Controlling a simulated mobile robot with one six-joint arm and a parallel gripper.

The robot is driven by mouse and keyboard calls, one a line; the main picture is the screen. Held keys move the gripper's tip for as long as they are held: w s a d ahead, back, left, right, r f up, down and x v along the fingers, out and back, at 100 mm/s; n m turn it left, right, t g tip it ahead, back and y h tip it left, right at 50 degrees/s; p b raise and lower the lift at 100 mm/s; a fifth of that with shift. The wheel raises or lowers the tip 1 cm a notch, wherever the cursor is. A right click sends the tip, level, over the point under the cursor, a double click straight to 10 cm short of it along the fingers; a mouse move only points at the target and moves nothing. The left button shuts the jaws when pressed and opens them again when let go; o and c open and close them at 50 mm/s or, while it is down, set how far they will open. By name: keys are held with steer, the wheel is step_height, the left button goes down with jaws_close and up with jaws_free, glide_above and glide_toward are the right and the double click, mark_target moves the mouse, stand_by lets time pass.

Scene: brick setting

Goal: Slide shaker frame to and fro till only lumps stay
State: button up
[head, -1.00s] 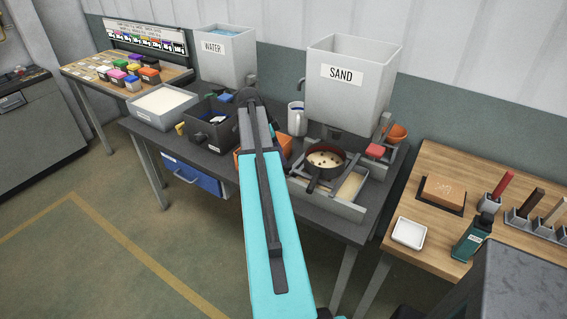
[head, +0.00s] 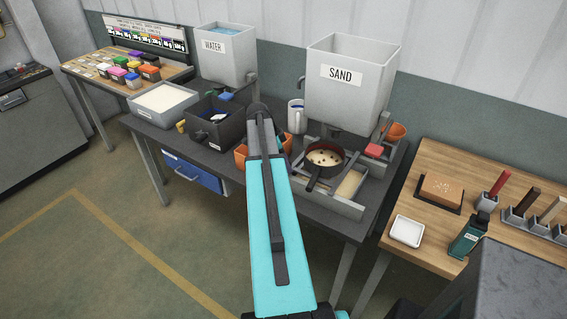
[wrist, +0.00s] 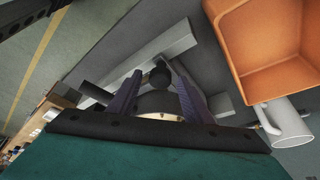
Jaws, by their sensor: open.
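The round dark sieve (head: 324,157) holds several pale lumps and sits on the grey shaker frame (head: 341,207) under the sand hopper. Its dark handle (head: 313,181) points toward the front. Pale sand (head: 350,184) lies in the tray to its right. In the wrist view my gripper (wrist: 160,74) is open, its two purple fingers on either side of a dark round knob, likely the handle's end. A dark round body with a pale lower edge shows behind, partly hidden by my wrist. I see no contact. In the head view my fingers cannot be made out.
The sand hopper (head: 350,95) stands behind the sieve, with a white jug (head: 296,117) on its left. An orange bin (wrist: 270,45) and the jug (wrist: 288,122) are close on the right in the wrist view. A dark bin (head: 215,127) stands further left.

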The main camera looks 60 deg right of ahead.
jaws_close()
steer(key=shift+s+f+b, duration=0.1)
steer(key=shift+s+b, duration=1.25)
steer(key=shift+s, duration=1.95)
jaws_free()
steer(key=shift+w+r, duration=0.1)
steer(key=shift+r, duration=0.1)
